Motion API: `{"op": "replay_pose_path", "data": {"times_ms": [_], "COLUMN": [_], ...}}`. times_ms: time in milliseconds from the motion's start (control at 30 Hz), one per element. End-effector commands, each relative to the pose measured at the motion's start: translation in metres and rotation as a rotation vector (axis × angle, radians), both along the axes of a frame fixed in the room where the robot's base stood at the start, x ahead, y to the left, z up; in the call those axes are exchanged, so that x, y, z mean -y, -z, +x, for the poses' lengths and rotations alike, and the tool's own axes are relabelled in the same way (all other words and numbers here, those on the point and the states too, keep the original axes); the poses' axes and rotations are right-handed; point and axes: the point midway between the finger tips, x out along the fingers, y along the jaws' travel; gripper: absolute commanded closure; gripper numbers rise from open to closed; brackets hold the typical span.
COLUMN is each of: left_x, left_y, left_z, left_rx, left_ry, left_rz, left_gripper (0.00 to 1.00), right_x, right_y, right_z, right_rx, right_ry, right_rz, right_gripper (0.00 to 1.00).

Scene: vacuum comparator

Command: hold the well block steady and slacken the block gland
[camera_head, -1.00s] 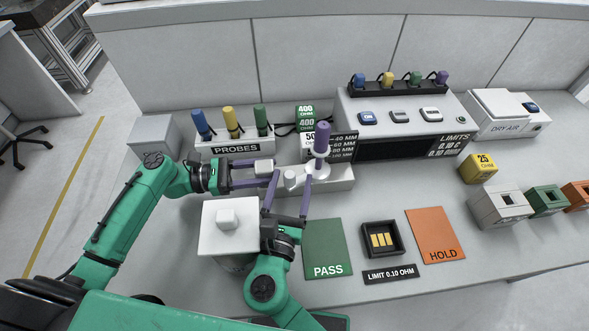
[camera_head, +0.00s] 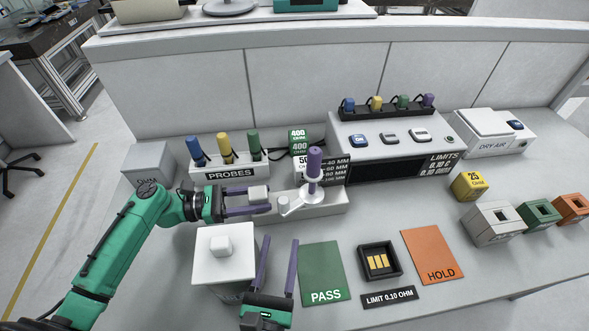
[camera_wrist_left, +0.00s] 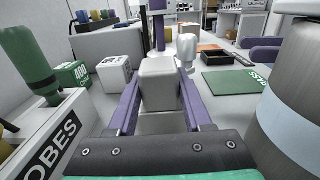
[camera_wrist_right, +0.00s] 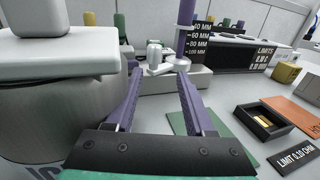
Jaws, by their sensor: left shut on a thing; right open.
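The well block (camera_head: 322,205) is a long pale block on the bench. A purple-handled probe (camera_head: 314,165) stands upright in it, on a round white collar (camera_head: 313,200). Just left of the collar, a small white knobbed part (camera_head: 284,205), which looks like the block gland, rises from the block. My left gripper (camera_head: 264,199) is shut on a pale upright lug (camera_head: 258,192) at the block's left end; the lug (camera_wrist_left: 158,85) fills its jaws in the left wrist view. My right gripper (camera_head: 279,242) is open and empty in front of the block, apart from the gland (camera_wrist_right: 153,54).
A white lidded vessel (camera_head: 224,258) stands close left of my right gripper. The green PASS mat (camera_head: 322,270) lies to its right, then a black tray (camera_head: 364,250) and the orange HOLD mat (camera_head: 432,255). The PROBES rack (camera_head: 228,170) stands behind my left gripper.

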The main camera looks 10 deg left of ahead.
Motion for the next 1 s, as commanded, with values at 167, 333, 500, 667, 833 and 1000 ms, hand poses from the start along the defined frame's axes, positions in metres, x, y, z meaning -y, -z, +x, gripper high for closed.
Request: {"op": "replay_pose_path", "data": {"times_ms": [167, 333, 500, 667, 833, 1000], "left_x": [0.0, 0.0, 0.0, 0.001, 0.0, 0.001], "left_y": [-0.001, -0.002, -0.003, -0.003, -0.003, -0.004], "left_z": [0.0, 0.001, 0.001, 0.0, 0.001, 0.001], "left_rx": [0.004, 0.005, 0.005, 0.006, 0.006, 0.007], "left_ry": [-0.001, 0.0, 0.0, 0.001, 0.0, 0.0], "left_rz": [-0.002, -0.003, -0.004, -0.003, -0.004, -0.005], "left_gripper": [1.0, 1.0, 1.0, 1.0, 1.0, 1.0], "right_x": [-0.002, 0.022, 0.066, 0.011, -0.04, -0.066], "right_y": [-0.003, -0.027, -0.107, -0.164, -0.15, -0.122], "right_z": [0.001, 0.034, 0.107, 0.158, 0.192, 0.208], "right_rx": [0.004, 0.039, 0.107, 0.057, -0.263, -0.62], "right_ry": [-0.006, 0.077, 0.172, -0.126, -0.219, -0.027], "right_rz": [0.005, 0.014, 0.138, 0.572, 1.063, 1.428], "right_gripper": [0.37, 0.37, 0.37, 0.37, 0.37, 0.37]}}
